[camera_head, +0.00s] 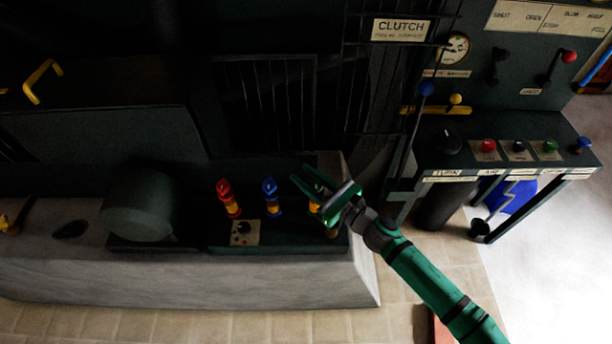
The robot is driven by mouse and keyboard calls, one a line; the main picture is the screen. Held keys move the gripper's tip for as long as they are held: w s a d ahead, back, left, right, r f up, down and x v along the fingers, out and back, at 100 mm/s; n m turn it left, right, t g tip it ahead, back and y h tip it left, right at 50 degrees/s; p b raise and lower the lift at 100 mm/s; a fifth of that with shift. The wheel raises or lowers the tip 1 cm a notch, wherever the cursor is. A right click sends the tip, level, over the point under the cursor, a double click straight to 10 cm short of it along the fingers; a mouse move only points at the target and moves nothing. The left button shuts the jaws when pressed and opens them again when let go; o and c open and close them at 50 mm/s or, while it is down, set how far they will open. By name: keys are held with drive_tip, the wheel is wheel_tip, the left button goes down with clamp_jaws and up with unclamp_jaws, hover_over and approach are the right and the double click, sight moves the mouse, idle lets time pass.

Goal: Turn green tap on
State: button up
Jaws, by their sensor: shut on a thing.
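My green gripper (322,194) reaches in from the lower right to the right end of a row of three taps on the dark machine base. It is shut on the tap there, taken as the green tap (316,208). A yellow-orange band of this tap shows below the jaws. My gripper hides most of its handle, and green on green makes the handle's angle hard to tell. The red tap (229,199) and the blue tap (271,198) stand upright to the left, apart from my gripper.
A small panel with a dial (244,233) sits in front of the red tap. A dark drum (150,207) is at the left. Tiled floor lies open in front.

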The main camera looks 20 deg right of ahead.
sight(321, 189)
drive_tip(key=shift+f, duration=0.15)
drive_tip(key=o, duration=1)
drive_tip(key=v, duration=1.1)
